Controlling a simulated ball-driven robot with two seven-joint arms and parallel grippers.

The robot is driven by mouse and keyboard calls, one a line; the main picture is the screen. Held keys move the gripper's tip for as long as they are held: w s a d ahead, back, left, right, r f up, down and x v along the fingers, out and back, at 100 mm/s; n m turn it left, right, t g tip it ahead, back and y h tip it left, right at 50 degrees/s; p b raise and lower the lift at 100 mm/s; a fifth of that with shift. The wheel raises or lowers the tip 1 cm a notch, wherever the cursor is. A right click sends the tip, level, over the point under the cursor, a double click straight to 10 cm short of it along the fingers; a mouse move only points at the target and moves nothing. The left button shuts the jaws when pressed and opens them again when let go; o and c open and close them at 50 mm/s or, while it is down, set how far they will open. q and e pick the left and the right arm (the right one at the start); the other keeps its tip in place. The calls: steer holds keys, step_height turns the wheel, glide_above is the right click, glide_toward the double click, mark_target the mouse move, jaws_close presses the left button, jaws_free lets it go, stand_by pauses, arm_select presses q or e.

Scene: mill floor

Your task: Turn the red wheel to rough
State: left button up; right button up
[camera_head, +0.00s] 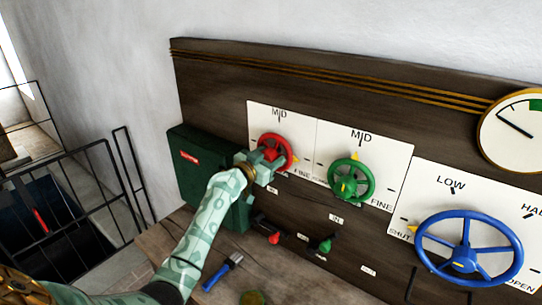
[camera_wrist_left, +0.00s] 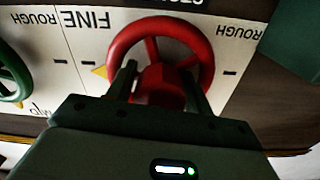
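The red wheel (camera_head: 288,146) is on the left white plate of the dark wooden board. Its yellow pointer is on the right side, towards the FINE mark; MID is above. The wheel's left part is hidden behind my left gripper (camera_head: 263,165) in the head view. In the left wrist view, upside down, the red wheel (camera_wrist_left: 202,42) fills the upper middle, with its yellow pointer on the FINE side. The fingers of my left gripper (camera_wrist_left: 160,80) stand on either side of the red hub, with a small gap showing at the left finger. My right gripper is not in view.
A green wheel (camera_head: 364,193) and a larger blue wheel (camera_head: 511,252) are to the right. A dark green box (camera_head: 190,160) is left of the red wheel. Below are small red and green handles and a blue-handled tool (camera_head: 226,268). A dial (camera_head: 517,140) is at upper right.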

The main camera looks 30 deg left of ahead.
arm_select(q)
steer(key=c, duration=0.5)
steer(key=shift+c, duration=0.3)
